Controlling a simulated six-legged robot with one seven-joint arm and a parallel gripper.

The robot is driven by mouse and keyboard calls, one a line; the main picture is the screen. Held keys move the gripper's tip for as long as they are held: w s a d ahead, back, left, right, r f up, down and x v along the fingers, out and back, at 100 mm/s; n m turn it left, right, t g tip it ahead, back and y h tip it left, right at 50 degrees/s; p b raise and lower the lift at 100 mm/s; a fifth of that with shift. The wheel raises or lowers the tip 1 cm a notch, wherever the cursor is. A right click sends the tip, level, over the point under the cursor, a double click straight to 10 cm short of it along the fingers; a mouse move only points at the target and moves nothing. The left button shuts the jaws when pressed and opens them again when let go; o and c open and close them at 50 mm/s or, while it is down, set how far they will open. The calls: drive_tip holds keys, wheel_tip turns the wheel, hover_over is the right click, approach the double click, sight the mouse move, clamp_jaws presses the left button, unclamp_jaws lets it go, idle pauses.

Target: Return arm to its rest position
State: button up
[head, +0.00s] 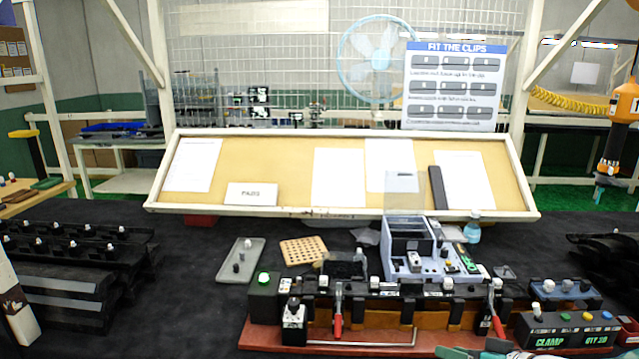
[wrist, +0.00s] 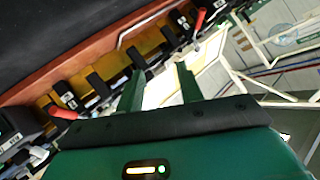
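My gripper (wrist: 160,73) shows in the wrist view with its two green fingers spread apart. I see nothing held between them. The trim fixture (wrist: 120,72) lies beyond the fingers, tilted across that view, with black clips and red clamp handles. In the head view the fixture (head: 420,308) runs along the table front, with several white-topped clips along it. Green parts at the bottom edge of the head view, right of centre, look like the end of my arm; most of the arm is out of frame.
A CLAMP control box (head: 568,343) stands at the right front. Red clamp handles (head: 338,312) rise from the fixture. A grey clip bin (head: 440,266), a grey tray (head: 240,262) and a perforated tan board (head: 303,250) sit behind. Black racks (head: 60,285) fill the left.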

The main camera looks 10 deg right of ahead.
drive_tip(key=s+a+r+g+h, duration=0.2)
drive_tip(key=s+a+r+g, duration=0.1)
drive_tip(key=a, duration=0.7)
drive_tip(key=s+a+r+n+g+h, duration=0.1)
drive_tip(key=s+a+r+g+h, duration=0.1)
drive_tip(key=a, duration=0.8)
drive_tip(key=shift+s+r+n+g+h, duration=0.3)
drive_tip(key=shift+s+r+g, duration=0.3)
drive_tip(key=shift+s, duration=0.5)
drive_tip(key=shift+f, duration=0.1)
